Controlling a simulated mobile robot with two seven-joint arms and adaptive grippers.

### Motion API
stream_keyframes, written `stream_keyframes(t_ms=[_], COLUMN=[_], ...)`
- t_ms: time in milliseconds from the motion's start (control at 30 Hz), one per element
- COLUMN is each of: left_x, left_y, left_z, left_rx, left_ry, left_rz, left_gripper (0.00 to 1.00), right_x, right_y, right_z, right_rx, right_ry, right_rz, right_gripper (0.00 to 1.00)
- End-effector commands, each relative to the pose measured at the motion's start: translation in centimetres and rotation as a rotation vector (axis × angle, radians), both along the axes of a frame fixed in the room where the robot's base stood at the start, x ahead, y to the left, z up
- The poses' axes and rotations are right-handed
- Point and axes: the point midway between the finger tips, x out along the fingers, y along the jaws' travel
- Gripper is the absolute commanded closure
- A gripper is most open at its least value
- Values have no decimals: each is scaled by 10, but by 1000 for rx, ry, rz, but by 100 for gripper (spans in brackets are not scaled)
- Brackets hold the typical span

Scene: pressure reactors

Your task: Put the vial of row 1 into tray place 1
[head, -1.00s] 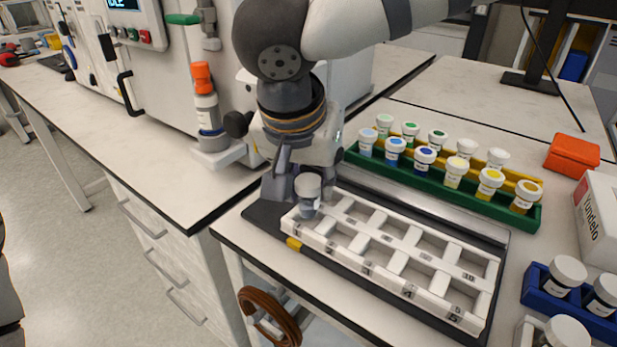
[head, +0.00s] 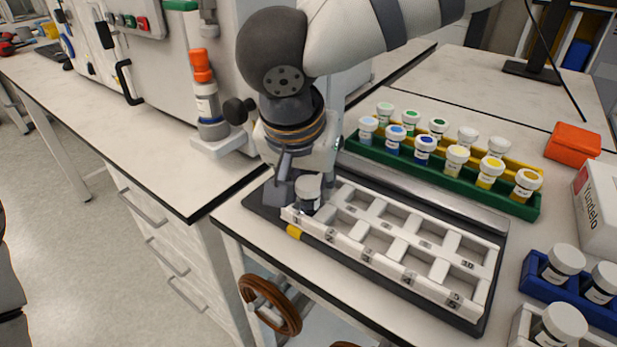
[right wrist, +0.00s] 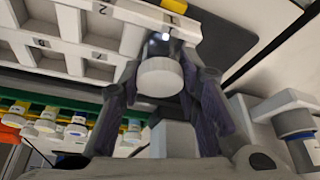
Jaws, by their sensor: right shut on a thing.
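My right gripper (head: 299,190) is shut on a white-capped vial (head: 308,187) at the near left end of the white numbered tray (head: 403,279). The vial is upright, over or in place 1, its lower part hidden by the tray's front edge; I cannot tell whether it rests on the tray floor. In the right wrist view the vial's cap (right wrist: 160,77) lies between the two fingers (right wrist: 160,100), with the label 1 just beyond it. The other tray places look empty. My left gripper is not in view.
A green rack (head: 440,180) with several capped vials stands behind the tray. An orange box (head: 572,145), a white box (head: 599,208) and a blue rack (head: 540,284) with white-capped vials are on the right. An orange-capped bottle (head: 205,95) stands on the left bench.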

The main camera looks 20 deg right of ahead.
Motion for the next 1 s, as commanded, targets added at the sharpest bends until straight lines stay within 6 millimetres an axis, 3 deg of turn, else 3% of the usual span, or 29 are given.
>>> stream_keyframes(t_ms=[33,133,433,533,800,1000], left_x=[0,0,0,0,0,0], left_y=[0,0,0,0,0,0], left_z=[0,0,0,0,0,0], left_rx=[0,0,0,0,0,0], left_ry=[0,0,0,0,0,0], left_rz=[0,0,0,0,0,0], left_gripper=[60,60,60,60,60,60], right_x=[0,0,0,-3,-68,-100], right_y=[0,0,0,3,42,61], right_z=[0,0,1,12,11,11], right_rx=[0,0,1,2,-4,-1], right_ry=[0,0,0,-4,-2,-1], right_rz=[0,0,0,1,7,4], right_gripper=[67,46,46,46,46,46])
